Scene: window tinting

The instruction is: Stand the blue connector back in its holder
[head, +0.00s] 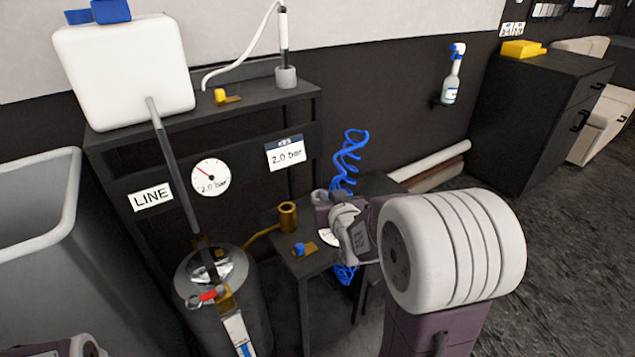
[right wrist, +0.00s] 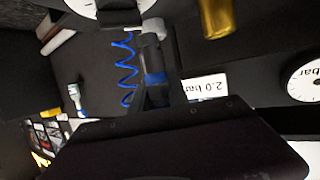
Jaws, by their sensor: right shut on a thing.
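My right gripper (head: 328,212) reaches in over the small dark table, and its own body hides most of its fingers in the head view. In the right wrist view my right gripper (right wrist: 155,82) is shut on the blue connector (right wrist: 155,77), of which only a small blue band shows between the dark fingers. A grey cup-shaped holder (head: 319,196) stands beside the fingers on the table; it also shows just beyond them in the right wrist view (right wrist: 154,28). I cannot tell whether the connector touches it. My left gripper is out of view.
A coiled blue hose (head: 348,160) hangs behind the table. A brass cup (head: 287,216) and a blue-knobbed brass valve (head: 302,249) are left of the gripper on the small table (head: 305,268). A steel pressure tank (head: 255,300) stands further left, below the gauge panel (head: 240,150).

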